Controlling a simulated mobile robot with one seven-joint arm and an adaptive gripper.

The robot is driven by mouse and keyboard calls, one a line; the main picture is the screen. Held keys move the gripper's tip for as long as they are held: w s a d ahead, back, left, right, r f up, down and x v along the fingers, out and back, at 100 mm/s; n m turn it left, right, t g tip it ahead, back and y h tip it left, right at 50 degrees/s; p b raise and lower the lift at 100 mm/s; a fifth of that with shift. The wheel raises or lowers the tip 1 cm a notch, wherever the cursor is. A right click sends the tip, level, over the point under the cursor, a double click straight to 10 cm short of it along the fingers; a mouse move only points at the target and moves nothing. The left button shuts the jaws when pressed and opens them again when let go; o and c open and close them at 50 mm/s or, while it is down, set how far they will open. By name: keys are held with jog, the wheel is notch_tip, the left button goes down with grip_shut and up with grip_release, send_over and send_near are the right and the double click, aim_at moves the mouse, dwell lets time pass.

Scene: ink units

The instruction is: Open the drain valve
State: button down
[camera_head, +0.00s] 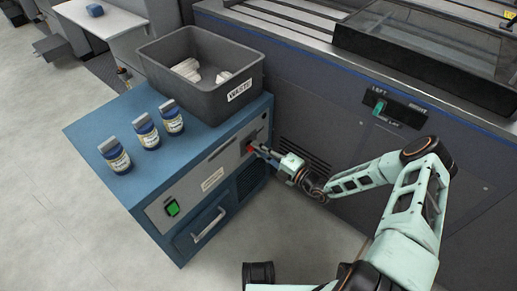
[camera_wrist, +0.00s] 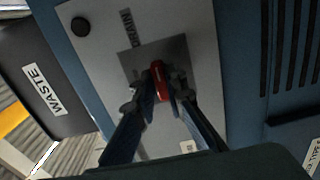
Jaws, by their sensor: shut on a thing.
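The drain valve's red handle (camera_wrist: 159,80) sits on a grey plate on the front panel of the blue cabinet. In the wrist view my gripper (camera_wrist: 160,88) has its two fingers on either side of the red handle, shut on it. The handle lies nearly upright in that picture. In the head view only a little red of the handle (camera_head: 249,148) shows, and my gripper (camera_head: 259,150) reaches it from the right.
A green switch (camera_head: 172,208) and a drawer handle (camera_head: 209,225) are lower on the front. A large grey machine (camera_head: 350,165) stands behind my arm.

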jog(key=shift+s+f, duration=0.1)
jog(key=shift+s, duration=0.05)
jog(key=c, duration=2)
grip_release()
jog(key=shift+o, duration=0.2)
jog(key=v, duration=1.2)
jog(key=shift+a, duration=0.1)
